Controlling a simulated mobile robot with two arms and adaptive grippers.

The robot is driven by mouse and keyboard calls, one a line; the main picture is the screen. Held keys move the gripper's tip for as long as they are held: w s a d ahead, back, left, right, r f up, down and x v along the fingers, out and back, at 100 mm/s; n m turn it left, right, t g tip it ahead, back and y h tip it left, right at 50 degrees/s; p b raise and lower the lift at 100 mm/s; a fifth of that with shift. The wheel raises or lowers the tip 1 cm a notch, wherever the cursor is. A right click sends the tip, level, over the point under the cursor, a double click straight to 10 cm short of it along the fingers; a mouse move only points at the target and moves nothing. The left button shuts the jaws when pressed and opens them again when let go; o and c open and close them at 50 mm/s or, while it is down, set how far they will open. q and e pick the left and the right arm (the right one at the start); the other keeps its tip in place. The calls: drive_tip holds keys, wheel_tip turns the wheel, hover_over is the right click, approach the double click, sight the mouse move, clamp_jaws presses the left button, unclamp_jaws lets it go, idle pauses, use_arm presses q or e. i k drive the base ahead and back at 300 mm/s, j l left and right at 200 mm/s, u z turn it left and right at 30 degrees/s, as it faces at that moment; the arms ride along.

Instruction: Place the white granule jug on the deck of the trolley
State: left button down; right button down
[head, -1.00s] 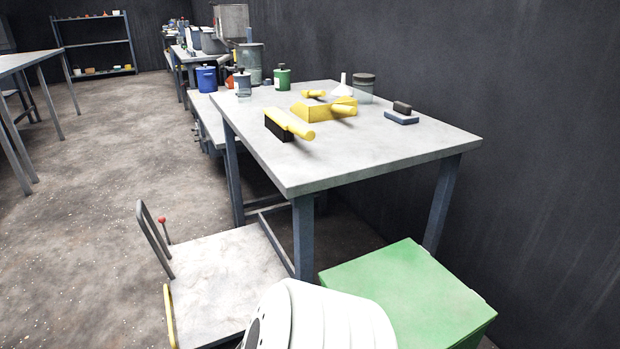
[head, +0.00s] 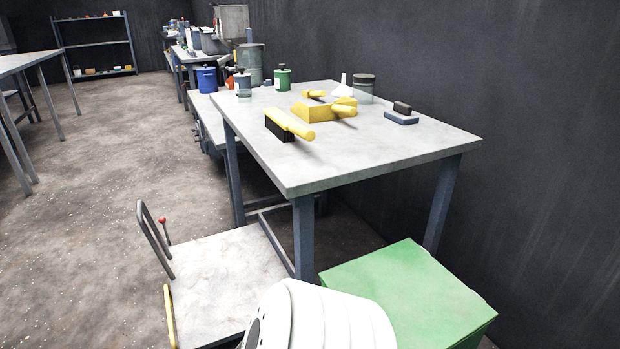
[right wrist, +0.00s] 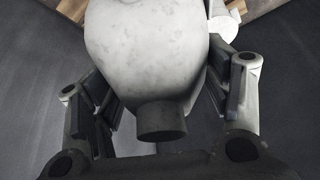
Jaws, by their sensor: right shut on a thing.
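The white granule jug (right wrist: 150,50) fills the upper middle of the right wrist view, its dark grey cap (right wrist: 161,120) toward the camera. My right gripper (right wrist: 165,92) is shut on it, with a dark finger on each side. The jug and the right gripper do not show in the head view. The trolley (head: 215,280) stands on the floor at lower left in the head view, its pale flat deck bare where visible. Its near right part is hidden behind my own white arm part. My left gripper is in neither view.
A grey table (head: 350,155) with brushes and pots stands beyond the trolley. A green box (head: 410,295) is to the trolley's right. Floor to the left is open.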

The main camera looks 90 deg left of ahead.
sight(238, 297)
drive_tip(key=k+j, duration=1.05)
drive_tip(key=j, duration=0.15)
drive_tip(key=k+j, duration=1.05)
drive_tip(key=j, duration=0.15)
drive_tip(key=k+j+u, duration=0.15)
drive_tip(key=u, duration=0.2)
drive_tip(key=k+j+u, duration=0.1)
drive_tip(key=j+u, duration=0.25)
drive_tip(key=k+j+u, duration=0.1)
drive_tip(key=u, duration=0.25)
drive_tip(key=i+j+u, duration=0.1)
drive_tip(key=u, duration=0.45)
drive_tip(key=i, duration=0.4)
